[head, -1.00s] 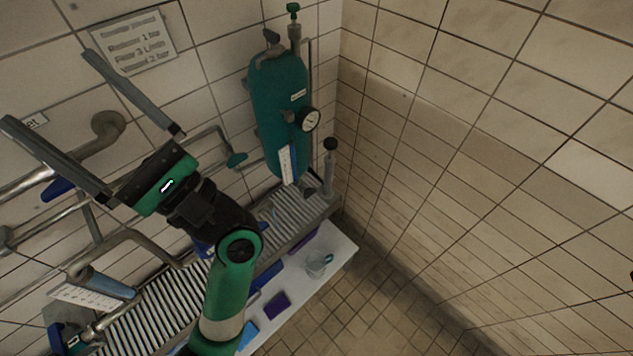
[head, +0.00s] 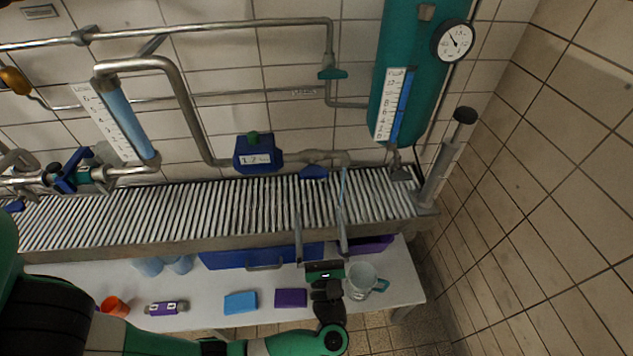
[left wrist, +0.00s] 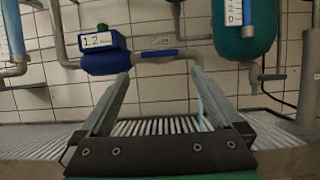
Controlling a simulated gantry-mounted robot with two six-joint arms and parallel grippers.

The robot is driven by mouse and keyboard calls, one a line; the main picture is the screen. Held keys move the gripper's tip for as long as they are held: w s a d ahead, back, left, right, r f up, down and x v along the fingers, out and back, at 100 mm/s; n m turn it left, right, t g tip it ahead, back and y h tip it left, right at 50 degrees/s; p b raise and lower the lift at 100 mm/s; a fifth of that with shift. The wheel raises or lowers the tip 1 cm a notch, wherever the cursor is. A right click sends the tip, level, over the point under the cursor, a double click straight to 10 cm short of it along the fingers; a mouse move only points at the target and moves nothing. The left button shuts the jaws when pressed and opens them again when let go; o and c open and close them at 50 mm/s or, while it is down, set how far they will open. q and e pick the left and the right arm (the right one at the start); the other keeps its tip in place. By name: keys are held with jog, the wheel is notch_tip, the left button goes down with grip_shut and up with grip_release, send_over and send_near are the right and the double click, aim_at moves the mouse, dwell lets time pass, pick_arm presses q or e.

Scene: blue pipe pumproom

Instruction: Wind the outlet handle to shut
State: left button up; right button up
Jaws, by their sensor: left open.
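My left gripper (head: 320,207) is open and empty, with its fingers pointing up over the grating. A blue lever handle (head: 313,172) sits on the pipe just beyond its fingertips. In the left wrist view the gripper (left wrist: 160,75) has the blue handle (left wrist: 158,53) ahead of and between its fingertips, apparently apart from them. A small wall label (left wrist: 160,41) above it is too blurred to read. A teal handle (head: 333,73) hangs on the pipe beside the tank. I cannot tell from the labels which handle is the outlet. My right gripper is not in view.
A blue flow meter (head: 258,153) stands left of the blue handle. A teal tank (head: 388,60) with a gauge (head: 453,41) and a hand pump (head: 447,155) stand right. A slatted grating (head: 150,214) lies below. A jug (head: 362,281) is on the white shelf (head: 405,280).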

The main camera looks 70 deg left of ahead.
aim_at(314, 178)
pick_arm(q)
jog(key=x, duration=1.1)
jog(key=shift+a+r, duration=0.1)
jog(key=shift+a, duration=0.15)
jog(key=c, duration=1.1)
jog(key=m+t+p, duration=0.1)
jog(key=m+p, duration=0.1)
jog(key=m, duration=0.1)
jog(key=shift+r+h, duration=0.2)
jog(key=shift+h, duration=0.1)
jog(key=m+t+h+p, duration=0.1)
jog(key=m+h+p, duration=0.1)
jog(key=m+p, duration=0.4)
jog(key=m+t+h+p, duration=0.1)
jog(key=m+h+p, duration=0.1)
jog(key=m+p, duration=0.4)
jog(key=m+t+h+p, duration=0.2)
jog(key=m+p, duration=0.3)
jog(key=p, duration=0.1)
jog(key=shift+r+m+h, duration=0.15)
jog(key=shift+m+h, duration=0.15)
jog(key=shift+m, duration=0.1)
jog(key=shift+m+p, duration=0.7)
jog(key=shift+p, duration=0.4)
jog(key=shift+f+m+g+h+p, duration=0.3)
